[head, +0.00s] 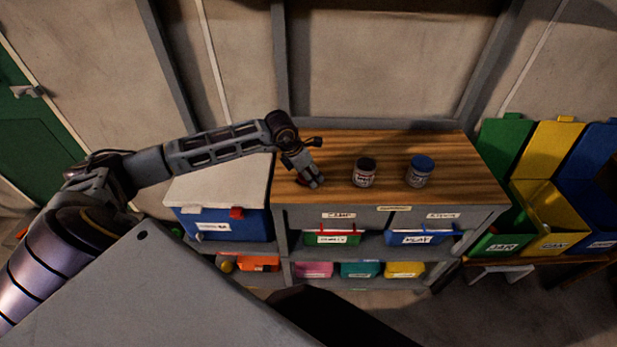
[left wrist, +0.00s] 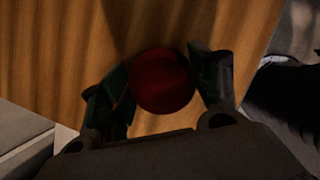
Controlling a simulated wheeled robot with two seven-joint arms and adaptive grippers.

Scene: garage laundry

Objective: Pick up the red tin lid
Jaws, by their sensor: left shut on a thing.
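The red tin lid (left wrist: 162,82) is a dark red disc between the two fingers of my left gripper (left wrist: 165,88) in the left wrist view. The gripper is shut on it, over the wooden top. In the head view my left gripper (head: 314,182) is at the left part of the wooden worktop (head: 440,149), and the lid is mostly hidden behind the fingers. I cannot tell whether the lid touches the wood. My right gripper is not in view.
A tin with a dark lid (head: 364,172) and a tin with a blue lid (head: 419,171) stand to the right on the worktop. A blue cooler (head: 218,190) stands at left. Labelled bins fill the shelves below. Green, yellow and blue bins (head: 540,215) stand at right.

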